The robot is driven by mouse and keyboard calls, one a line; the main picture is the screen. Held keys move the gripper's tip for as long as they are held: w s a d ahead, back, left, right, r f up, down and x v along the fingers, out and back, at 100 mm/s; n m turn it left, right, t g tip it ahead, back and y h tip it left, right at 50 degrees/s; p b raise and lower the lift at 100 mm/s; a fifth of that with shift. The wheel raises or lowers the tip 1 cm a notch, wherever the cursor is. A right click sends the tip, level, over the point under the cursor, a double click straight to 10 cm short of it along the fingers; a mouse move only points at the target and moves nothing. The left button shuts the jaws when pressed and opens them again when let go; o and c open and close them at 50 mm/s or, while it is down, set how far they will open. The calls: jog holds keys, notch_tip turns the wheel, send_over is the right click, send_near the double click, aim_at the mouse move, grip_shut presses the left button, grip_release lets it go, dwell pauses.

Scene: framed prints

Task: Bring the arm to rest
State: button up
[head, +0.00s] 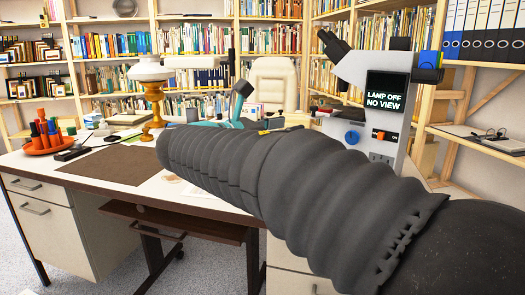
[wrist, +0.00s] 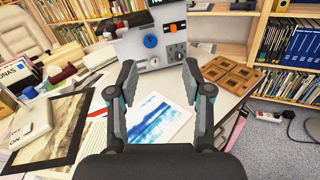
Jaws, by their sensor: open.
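My arm (head: 330,205), in a black ribbed sleeve, stretches across the head view from the lower right toward the desk's middle. In the head view the gripper is mostly hidden behind the sleeve. In the wrist view my gripper (wrist: 158,85) is open, its two grey and teal fingers wide apart with nothing between them. Beyond and below the fingers, a blue and white print (wrist: 155,122) lies on the desk (wrist: 208,122). The fingers appear apart from it.
A microscope-like device (head: 365,85) with a screen reading "LAMP OFF NO VIEW" stands on the desk. A brass lamp (head: 154,100), a red pen tray (head: 48,146) and a wooden compartment tray (wrist: 232,75) are also there. A dark-framed print (wrist: 68,128) lies left of the gripper. Bookshelves stand behind.

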jog(key=s+f+m+g+y, duration=0.2)
jog(key=f+m+y, duration=0.2)
jog(key=f, duration=0.5)
jog(key=s+f+m+g+y, duration=0.2)
jog(key=s+f+m+y, duration=0.1)
jog(key=f, duration=0.7)
jog(key=s+d+f+m+g+y, duration=0.1)
jog(key=s+d+f+m+y, duration=0.2)
jog(key=s+f+m, duration=0.3)
jog(key=s+d+f+m+g+y, duration=0.2)
jog(key=s+f+m+y, duration=0.1)
jog(key=s+m, duration=0.4)
jog(key=s+d+m+t+y, duration=0.1)
jog(key=s+d+m, duration=0.3)
jog(key=s+d, duration=0.2)
jog(key=shift+s+d+r+t, duration=0.3)
jog(key=shift+s+t, duration=0.1)
jog(key=shift+s, duration=0.55)
